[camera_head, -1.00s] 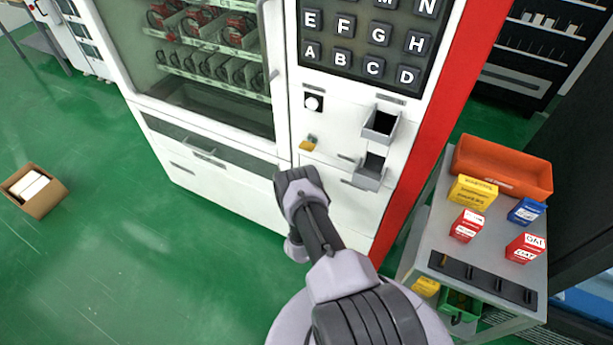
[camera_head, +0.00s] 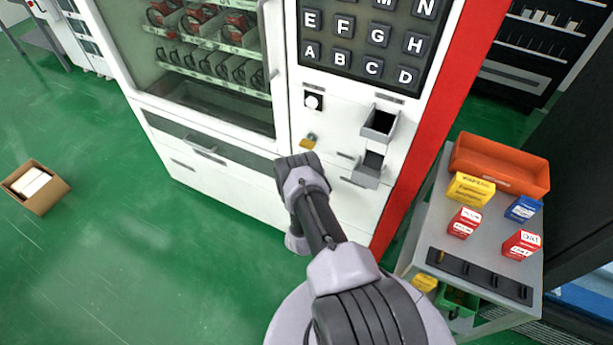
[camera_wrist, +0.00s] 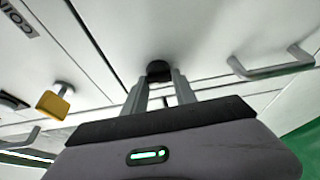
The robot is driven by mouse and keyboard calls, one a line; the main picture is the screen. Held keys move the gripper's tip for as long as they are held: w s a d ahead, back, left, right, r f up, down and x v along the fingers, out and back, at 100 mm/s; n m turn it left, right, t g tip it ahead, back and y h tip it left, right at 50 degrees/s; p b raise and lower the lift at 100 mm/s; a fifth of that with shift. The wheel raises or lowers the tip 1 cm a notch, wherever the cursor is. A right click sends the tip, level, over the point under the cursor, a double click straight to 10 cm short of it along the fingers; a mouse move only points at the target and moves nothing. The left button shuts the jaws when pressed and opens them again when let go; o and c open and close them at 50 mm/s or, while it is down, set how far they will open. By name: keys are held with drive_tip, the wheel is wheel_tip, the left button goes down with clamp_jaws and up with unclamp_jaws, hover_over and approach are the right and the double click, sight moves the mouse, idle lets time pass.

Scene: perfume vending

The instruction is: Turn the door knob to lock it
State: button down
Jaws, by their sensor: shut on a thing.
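A dark round door knob (camera_wrist: 158,69) sits on the white front of the vending machine in the wrist view. My gripper (camera_wrist: 158,82) has its two grey fingers on either side of the knob and is shut on it. In the head view, my wrist reaches the machine's lower front, just below a yellow-headed piece (camera_head: 308,141). The fingertips and the knob are hidden there behind my arm. The yellow piece also shows in the wrist view (camera_wrist: 53,104), left of my fingers and apart from them.
A bar handle (camera_wrist: 272,66) juts out right of my fingers in the wrist view. Open metal bins (camera_head: 380,122) stick out from the machine front. A cart (camera_head: 430,225) with several small boxes and an orange bin (camera_head: 500,166) stands at right.

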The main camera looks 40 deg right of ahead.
drive_tip(key=c, duration=1)
unclamp_jaws()
drive_tip(key=p+v, duration=0.7)
drive_tip(key=v, duration=1)
drive_tip(key=shift+s+a+r, duration=0.1)
drive_tip(key=shift+s+r, duration=0.05)
